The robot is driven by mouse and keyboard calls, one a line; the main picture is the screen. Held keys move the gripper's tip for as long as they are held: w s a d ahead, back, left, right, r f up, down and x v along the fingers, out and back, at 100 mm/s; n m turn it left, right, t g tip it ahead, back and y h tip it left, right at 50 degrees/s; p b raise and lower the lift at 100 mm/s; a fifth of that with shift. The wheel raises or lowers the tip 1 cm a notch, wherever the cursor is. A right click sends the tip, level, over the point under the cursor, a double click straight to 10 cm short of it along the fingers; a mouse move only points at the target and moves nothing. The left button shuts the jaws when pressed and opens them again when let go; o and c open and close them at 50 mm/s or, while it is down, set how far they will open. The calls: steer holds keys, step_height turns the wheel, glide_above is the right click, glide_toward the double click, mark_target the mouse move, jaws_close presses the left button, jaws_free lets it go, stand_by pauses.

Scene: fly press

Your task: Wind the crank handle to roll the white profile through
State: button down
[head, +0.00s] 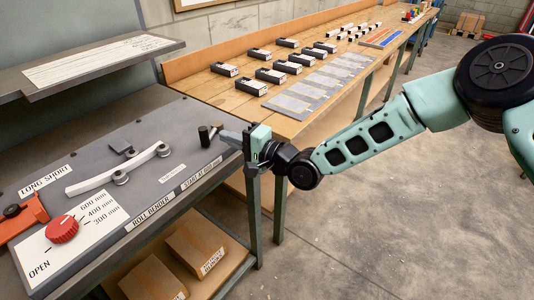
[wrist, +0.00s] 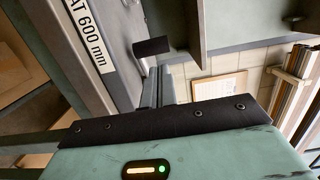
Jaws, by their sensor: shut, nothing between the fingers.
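The white profile (head: 92,183) lies slightly curved on the dark roll bender bench (head: 185,112), against the rollers (head: 163,149). At the bench's right end stands a short dark upright grip (head: 204,136), which I take for the crank handle, with a small brownish pin beside it. A dark cylinder, probably the same grip, shows in the wrist view (wrist: 152,47). My gripper (head: 231,137) is at the bench's right edge, just right of the grip. Its fingers are shut and empty. They appear apart from the grip, though the exact gap is hard to tell.
A red knob (head: 62,229) on a white scale plate and an orange lever part (head: 22,219) sit at the front left. A grey shelf (head: 100,62) overhangs the back. A wooden table (head: 215,95) with several black-and-white blocks stands behind. Open floor lies right.

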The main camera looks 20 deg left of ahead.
steer(key=s+b+v, duration=0.2)
steer(key=v, duration=0.8)
